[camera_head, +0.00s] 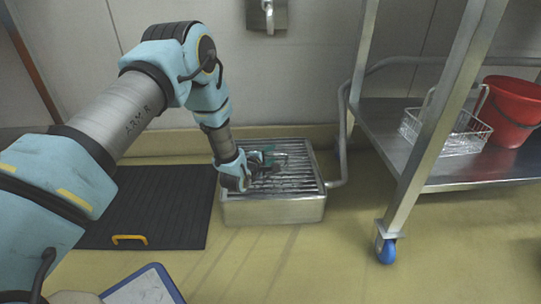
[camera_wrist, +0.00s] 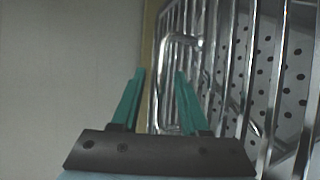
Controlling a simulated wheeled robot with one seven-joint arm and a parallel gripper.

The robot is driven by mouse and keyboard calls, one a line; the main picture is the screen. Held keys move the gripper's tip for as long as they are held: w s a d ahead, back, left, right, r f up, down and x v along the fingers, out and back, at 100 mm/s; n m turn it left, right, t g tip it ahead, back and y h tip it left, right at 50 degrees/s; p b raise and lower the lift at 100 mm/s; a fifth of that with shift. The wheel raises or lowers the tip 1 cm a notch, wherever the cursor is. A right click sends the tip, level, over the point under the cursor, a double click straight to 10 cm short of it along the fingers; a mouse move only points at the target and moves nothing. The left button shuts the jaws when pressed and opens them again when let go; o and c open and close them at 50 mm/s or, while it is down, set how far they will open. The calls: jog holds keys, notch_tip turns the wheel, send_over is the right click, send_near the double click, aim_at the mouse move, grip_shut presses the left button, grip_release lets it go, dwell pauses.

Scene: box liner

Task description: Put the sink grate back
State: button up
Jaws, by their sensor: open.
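The metal sink grate (camera_head: 290,180) lies across the top of the low steel floor sink (camera_head: 275,211) in the head view; I cannot tell whether it is fully seated. In the wrist view its shiny parallel bars (camera_wrist: 246,75) fill the right side, and a bent metal loop like a handle (camera_wrist: 182,40) rises near my fingertips. My gripper (camera_head: 268,156) is over the grate's back left part. In the wrist view my gripper (camera_wrist: 159,76) has its green fingers apart, with one leg of the loop appearing between them. Contact is unclear.
A black mat (camera_head: 165,205) with a yellow handle (camera_head: 130,239) lies left of the sink. A wheeled steel rack (camera_head: 403,195) stands right, holding a wire basket (camera_head: 455,138) and red bucket (camera_head: 512,112).

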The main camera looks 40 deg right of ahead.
jog(key=shift+r, duration=0.15)
jog(key=p+v, duration=0.1)
jog(key=v, duration=0.2)
jog(key=p+v, duration=0.2)
jog(key=v, duration=0.2)
jog(key=p+v, duration=0.2)
jog(key=v, duration=0.2)
jog(key=shift+w+r, duration=0.1)
jog(key=shift+r, duration=0.3)
jog(key=shift+s+a+r+p, duration=0.1)
jog(key=shift+s+a+p, duration=0.2)
jog(key=shift+a, duration=0.2)
jog(key=shift+w, duration=0.1)
